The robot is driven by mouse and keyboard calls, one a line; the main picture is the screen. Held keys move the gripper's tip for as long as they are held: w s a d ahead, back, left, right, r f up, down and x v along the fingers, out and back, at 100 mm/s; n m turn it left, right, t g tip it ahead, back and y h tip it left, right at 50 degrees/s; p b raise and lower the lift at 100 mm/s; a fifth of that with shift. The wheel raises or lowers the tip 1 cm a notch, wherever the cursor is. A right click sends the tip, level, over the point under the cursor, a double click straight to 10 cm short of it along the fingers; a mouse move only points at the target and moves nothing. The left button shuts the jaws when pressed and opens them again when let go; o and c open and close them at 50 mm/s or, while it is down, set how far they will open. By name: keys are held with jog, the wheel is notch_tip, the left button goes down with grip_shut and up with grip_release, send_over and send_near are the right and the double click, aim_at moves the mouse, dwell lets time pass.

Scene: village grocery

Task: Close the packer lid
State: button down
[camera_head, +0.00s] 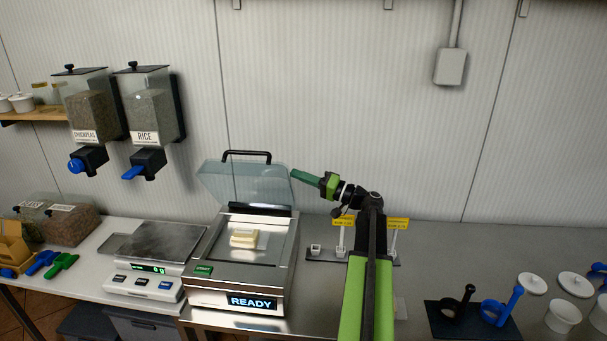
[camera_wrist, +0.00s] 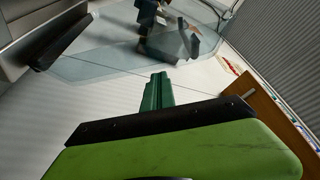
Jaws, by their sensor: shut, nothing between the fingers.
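The packer (camera_head: 238,262) is a steel machine on the counter with a "READY" display and a green start button. Its clear lid (camera_head: 235,186) stands raised and tilted back, with a black handle (camera_head: 247,156) along its top edge. A pale yellow block (camera_head: 244,238) lies inside on the packer bed. My gripper (camera_head: 305,178) is shut and empty, just right of the raised lid near its upper right edge; I cannot tell whether it touches. In the wrist view my green fingers (camera_wrist: 157,92) point toward a pale translucent panel, apparently the lid (camera_wrist: 110,65).
A scale (camera_head: 150,258) stands left of the packer. Chickpea and rice dispensers (camera_head: 148,105) hang on the wall. A small rack with yellow tags (camera_head: 397,223) stands behind my arm. White containers (camera_head: 563,316) and a dark mat with blue and black tools (camera_head: 470,318) lie right.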

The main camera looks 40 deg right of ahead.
jog(key=s+a+f+n+y+b, duration=0.1)
jog(key=s+a+f+n+b, duration=0.2)
jog(key=f+b, duration=0.3)
jog(key=s+a+f+n+y+b, duration=0.2)
jog(key=s+a+f+n+b, duration=0.2)
jog(key=b, duration=0.4)
notch_tip(320, 180, down, 3)
jog(key=a+n, duration=0.1)
jog(key=a, duration=0.1)
jog(key=shift+s+a+r, duration=0.15)
jog(key=shift+s+a, duration=0.05)
jog(key=shift+a, duration=0.1)
notch_tip(320, 180, up, 5)
jog(key=p, duration=0.4)
jog(key=w+d+b+v, duration=0.1)
jog(key=b+v, duration=0.2)
jog(key=v, duration=0.7)
jog(key=shift+d+f, duration=0.2)
jog(key=shift+f, duration=0.05)
jog(key=shift+s, duration=0.1)
